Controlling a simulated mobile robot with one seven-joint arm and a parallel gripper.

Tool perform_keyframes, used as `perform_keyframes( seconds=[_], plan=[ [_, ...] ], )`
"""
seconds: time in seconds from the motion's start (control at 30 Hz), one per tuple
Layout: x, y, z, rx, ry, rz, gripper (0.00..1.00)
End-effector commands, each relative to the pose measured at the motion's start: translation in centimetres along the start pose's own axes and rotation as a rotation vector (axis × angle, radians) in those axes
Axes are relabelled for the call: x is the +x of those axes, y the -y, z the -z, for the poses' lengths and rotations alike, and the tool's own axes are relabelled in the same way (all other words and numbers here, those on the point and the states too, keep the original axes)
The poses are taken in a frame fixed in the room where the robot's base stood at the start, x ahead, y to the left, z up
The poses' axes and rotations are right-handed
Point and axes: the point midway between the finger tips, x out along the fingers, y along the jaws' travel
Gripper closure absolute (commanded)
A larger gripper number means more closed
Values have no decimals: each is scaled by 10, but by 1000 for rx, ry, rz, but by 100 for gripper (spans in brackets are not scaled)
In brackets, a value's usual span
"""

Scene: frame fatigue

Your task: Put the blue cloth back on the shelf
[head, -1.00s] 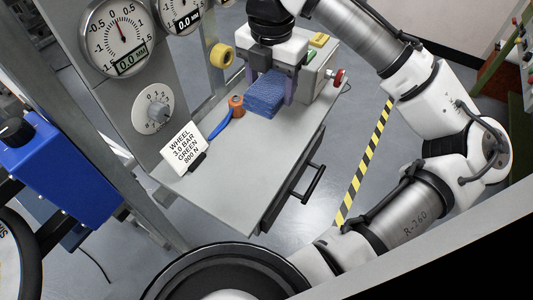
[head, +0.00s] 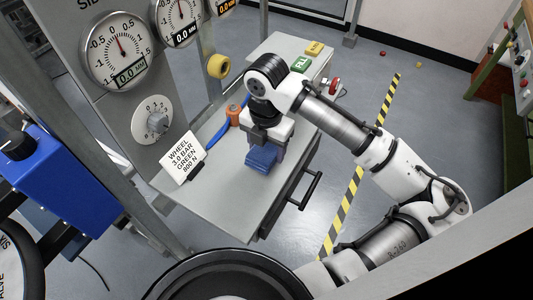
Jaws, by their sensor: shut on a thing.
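The blue cloth (head: 261,158) is a folded block in the head view, low over the middle of the grey cabinet top (head: 225,200). My gripper (head: 264,146) is above it, pointing down, with its fingers shut on the cloth. I cannot tell whether the cloth touches the surface. The arm's wrist hides part of the cabinet top behind the cloth. No shelf is clearly identifiable in this view.
An orange-topped tool (head: 234,115) with a blue handle lies left of the cloth. A white sign card (head: 183,158) stands at the left edge. A yellow tape roll (head: 218,66) hangs on the post. The front part of the top is clear.

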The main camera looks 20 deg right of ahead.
Motion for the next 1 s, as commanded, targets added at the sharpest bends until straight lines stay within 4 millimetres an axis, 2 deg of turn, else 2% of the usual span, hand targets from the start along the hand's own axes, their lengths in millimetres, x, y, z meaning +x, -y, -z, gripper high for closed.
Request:
perform_keyframes(
  seconds=[0.1,0.23,0.73,0.77,0.9,1.0],
  plan=[
    [18,1,1,1,-3,1,65],
    [33,0,1,1,-3,0,65],
    [44,0,0,0,0,0,65],
    [42,0,0,0,0,0,37],
    [42,0,0,0,0,0,19],
    [42,0,0,0,0,0,19]
  ],
)
